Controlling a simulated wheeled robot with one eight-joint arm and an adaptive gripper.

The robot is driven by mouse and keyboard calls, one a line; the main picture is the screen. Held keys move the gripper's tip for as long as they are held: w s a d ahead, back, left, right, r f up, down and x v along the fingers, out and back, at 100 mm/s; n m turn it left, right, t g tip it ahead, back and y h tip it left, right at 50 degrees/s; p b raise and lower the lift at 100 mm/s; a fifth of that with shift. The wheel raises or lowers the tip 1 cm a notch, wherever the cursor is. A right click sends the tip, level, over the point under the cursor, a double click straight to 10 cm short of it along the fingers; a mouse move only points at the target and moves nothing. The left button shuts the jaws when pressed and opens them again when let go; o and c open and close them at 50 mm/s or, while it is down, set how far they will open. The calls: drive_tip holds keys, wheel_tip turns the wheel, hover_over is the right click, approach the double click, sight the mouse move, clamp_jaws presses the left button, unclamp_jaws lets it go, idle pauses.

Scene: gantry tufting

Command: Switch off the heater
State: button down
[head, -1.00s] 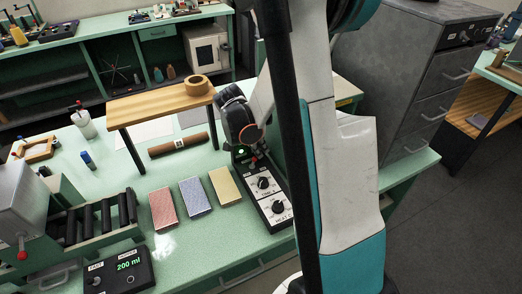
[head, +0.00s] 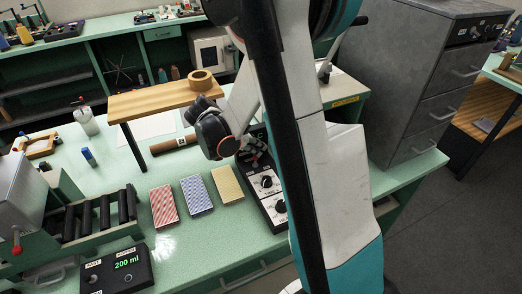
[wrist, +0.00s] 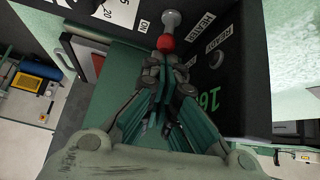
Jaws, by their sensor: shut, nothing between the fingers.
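The control panel (head: 272,205) stands on the green bench, with two black dials showing in the head view. In the wrist view the heater switch is a metal lever with a red tip (wrist: 166,43), beside the HEATER label (wrist: 201,25). An ON label (wrist: 144,26) is on its other side. My gripper (wrist: 168,66) is shut and empty, its fingertips right by the red tip; I cannot tell whether they touch. In the head view my gripper (head: 244,152) is over the panel's far end, partly hiding it. The lever's setting is unclear.
A READY label (wrist: 216,40) has a dark lamp beside it, and green digits (wrist: 214,98) show partly. A wooden stand (head: 150,101) with a tape roll (head: 203,80) is left of my gripper. Red, blue and yellow swatches (head: 227,184) lie left of the panel.

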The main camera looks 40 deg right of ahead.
drive_tip(key=shift+w+a, duration=0.1)
drive_tip(key=shift+a, duration=0.3)
drive_tip(key=shift+r, duration=0.15)
drive_tip(key=shift+r+p, duration=0.45)
drive_tip(key=shift+r, duration=0.25)
